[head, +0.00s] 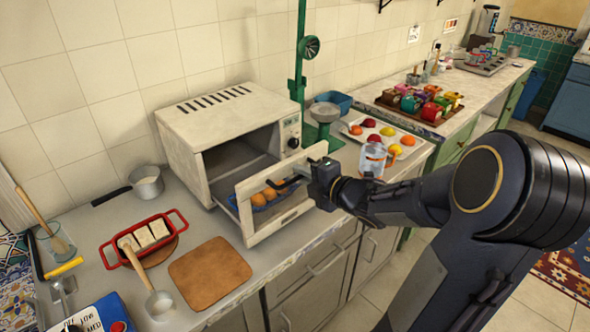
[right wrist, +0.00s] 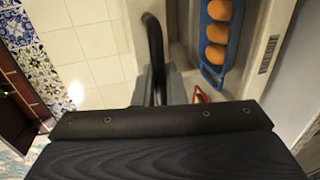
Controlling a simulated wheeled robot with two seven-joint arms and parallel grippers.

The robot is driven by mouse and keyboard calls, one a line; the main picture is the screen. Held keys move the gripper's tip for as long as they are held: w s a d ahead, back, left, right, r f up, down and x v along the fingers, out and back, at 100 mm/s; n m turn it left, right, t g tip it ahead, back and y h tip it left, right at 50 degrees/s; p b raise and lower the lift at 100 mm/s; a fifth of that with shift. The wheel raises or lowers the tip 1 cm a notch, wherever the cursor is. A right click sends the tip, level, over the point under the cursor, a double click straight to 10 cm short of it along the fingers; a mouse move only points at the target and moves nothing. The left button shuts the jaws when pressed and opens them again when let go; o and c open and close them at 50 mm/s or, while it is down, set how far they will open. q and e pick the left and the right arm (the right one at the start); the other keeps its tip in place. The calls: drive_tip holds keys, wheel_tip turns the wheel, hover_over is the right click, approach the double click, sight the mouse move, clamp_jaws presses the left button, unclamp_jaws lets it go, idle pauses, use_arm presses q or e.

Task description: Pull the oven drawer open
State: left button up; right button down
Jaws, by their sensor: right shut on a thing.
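The white oven (head: 205,128) stands on the counter against the tiled wall. Its drawer (head: 278,217) is out in front of the oven's opening and holds a blue tray with orange-brown round items (head: 269,193). They also show in the right wrist view (right wrist: 218,32). A dark bar handle (head: 286,184) is on the drawer front; it appears as a black curved bar (right wrist: 154,42) in the right wrist view. My right gripper (head: 318,175) is shut on this handle. The fingertips are partly hidden in both views. My left gripper is not in view.
A red dish with white blocks (head: 145,237), a brown board (head: 210,273) and a small pot (head: 146,183) lie left of the drawer. A green stand (head: 299,75) and a tray of colourful round items (head: 410,150) are to the right.

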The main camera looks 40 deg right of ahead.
drive_tip(key=shift+s, duration=0.1)
drive_tip(key=c, duration=1.6)
unclamp_jaws()
drive_tip(key=shift+c, duration=0.2)
drive_tip(key=v, duration=0.7)
drive_tip(key=shift+s, duration=0.45)
drive_tip(key=shift+d+r, duration=0.1)
